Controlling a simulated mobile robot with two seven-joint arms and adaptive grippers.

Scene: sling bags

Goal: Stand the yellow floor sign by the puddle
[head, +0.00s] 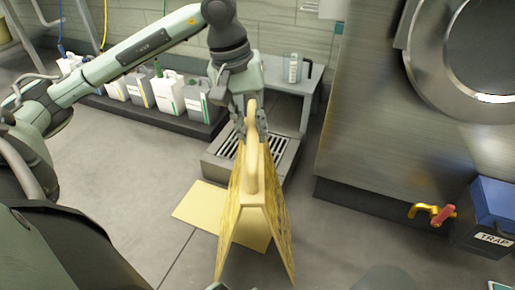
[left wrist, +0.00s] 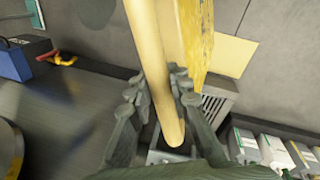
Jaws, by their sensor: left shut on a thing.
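The yellow floor sign (head: 236,205) is upright with its two panels spread like an A. My left gripper (head: 250,128) is shut on the sign's pale top handle, with a finger on each side. In the left wrist view the handle (left wrist: 163,85) runs between the fingers of the gripper (left wrist: 160,92). I cannot tell whether the sign's feet touch the floor. A faint darker rounded patch (head: 385,279) at the bottom of the head view may be the puddle; its outline is unclear. My right gripper is not in view.
A flat yellow square (head: 195,208) lies on the floor behind the sign. A floor drain (head: 220,166) and a grey bench (head: 285,88) are beyond. Several jugs (head: 140,90) stand left. A steel machine (head: 365,150) and blue trap box (head: 490,210) are right.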

